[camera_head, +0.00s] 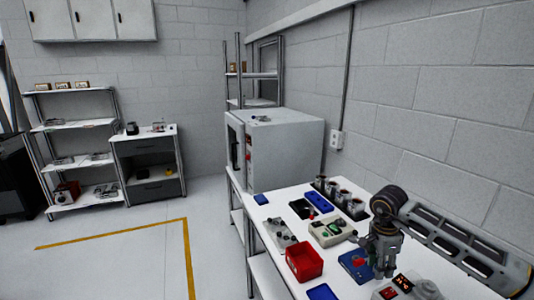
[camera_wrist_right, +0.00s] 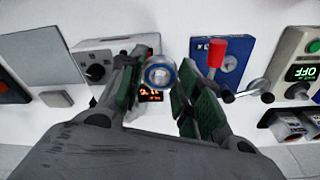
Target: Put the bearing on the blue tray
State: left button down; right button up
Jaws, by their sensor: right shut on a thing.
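My right gripper (camera_head: 381,272) is over the front part of the white table, pointing down. It is shut on the bearing (camera_wrist_right: 159,74), a round metal ring with a blue band, which shows between the fingers in the right wrist view (camera_wrist_right: 158,84). The bearing cannot be made out in the head view. A blue tray (camera_head: 322,292) lies at the table's front edge, cut off by the picture's bottom, left of the gripper. Another blue tray-like piece (camera_head: 319,201) lies farther back. I cannot tell which is meant. My left gripper is not in view.
A blue box with a red lever (camera_wrist_right: 217,62) stands close beside the gripper. A grey box with a black knob (camera_wrist_right: 97,70) and a red-digit display (camera_wrist_right: 150,95) are near. A red bin (camera_head: 304,262), a beige device (camera_head: 331,231) and several dark cylinders (camera_head: 340,197) crowd the table.

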jog(key=n, duration=0.2)
jog(key=w+n, duration=0.1)
jog(key=n, duration=0.1)
jog(key=shift+a+n+t, duration=0.2)
jog(key=shift+n+t, duration=0.1)
jog(key=shift+n, duration=0.1)
jog(key=s+a+f+n+y, duration=0.1)
jog(key=s+a+f+n, duration=0.1)
jog(key=a+f+n, duration=0.4)
jog(key=a+n, duration=0.5)
jog(key=n, duration=0.2)
jog(key=shift+a+t, duration=0.25)
jog(key=shift+t, duration=0.15)
dwell(0.4)
